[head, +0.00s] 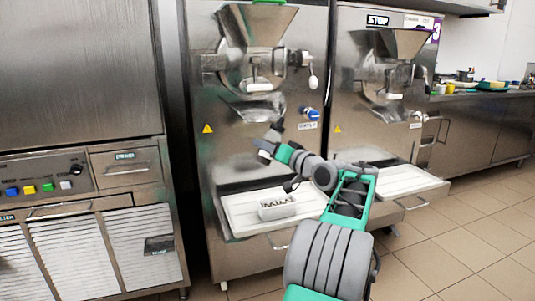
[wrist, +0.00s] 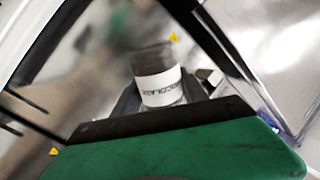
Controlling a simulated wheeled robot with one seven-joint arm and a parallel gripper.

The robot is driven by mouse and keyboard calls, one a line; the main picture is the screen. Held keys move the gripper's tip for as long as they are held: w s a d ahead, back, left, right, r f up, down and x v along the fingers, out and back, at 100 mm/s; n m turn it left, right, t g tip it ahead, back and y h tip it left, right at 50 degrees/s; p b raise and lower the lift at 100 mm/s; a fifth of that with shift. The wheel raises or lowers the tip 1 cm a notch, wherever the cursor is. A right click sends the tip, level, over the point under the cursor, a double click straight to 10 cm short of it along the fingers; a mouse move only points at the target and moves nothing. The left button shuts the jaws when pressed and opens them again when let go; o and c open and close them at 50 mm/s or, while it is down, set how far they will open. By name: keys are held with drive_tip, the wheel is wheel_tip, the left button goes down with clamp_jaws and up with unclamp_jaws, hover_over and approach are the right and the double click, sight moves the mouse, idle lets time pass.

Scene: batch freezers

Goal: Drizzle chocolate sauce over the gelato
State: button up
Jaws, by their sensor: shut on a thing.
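My gripper (head: 268,148) is in front of the left batch freezer, above its white tray. It is shut on a bottle (wrist: 160,90) whose white label reads as chocolate. The bottle has a dark part beyond the label, and the dark gripper fingers stand at its two sides. In the head view the bottle (head: 278,126) shows only as a small dark shape, so its exact tilt is hard to tell. A pale tub with dark markings (head: 278,208), likely the gelato, sits on the tray, below my gripper. Its contents are not clear.
The white tray (head: 238,213) juts from the left freezer (head: 240,95). A second freezer (head: 378,80) with its own tray (head: 410,181) stands to the right. A steel cabinet with coloured buttons (head: 75,170) is at the left. Tiled floor (head: 480,235) is clear at the right.

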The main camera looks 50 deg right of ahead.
drive_tip(key=n+b, duration=0.2)
drive_tip(key=n, duration=0.1)
drive_tip(key=r+n+b, duration=0.1)
drive_tip(key=n+b, duration=0.1)
drive_tip(key=shift+r+n+b, duration=0.1)
drive_tip(key=shift+n+b, duration=0.3)
drive_tip(key=shift+r+n, duration=0.3)
drive_tip(key=shift+n, duration=0.3)
drive_tip(key=shift+s+a+f+b, duration=0.1)
drive_tip(key=shift+s+a+b, duration=0.1)
drive_tip(key=shift+b, duration=0.35)
drive_tip(key=s+a+b, duration=0.1)
drive_tip(key=s+a, duration=0.9)
drive_tip(key=shift+a+b, duration=0.2)
drive_tip(key=shift+b, duration=0.2)
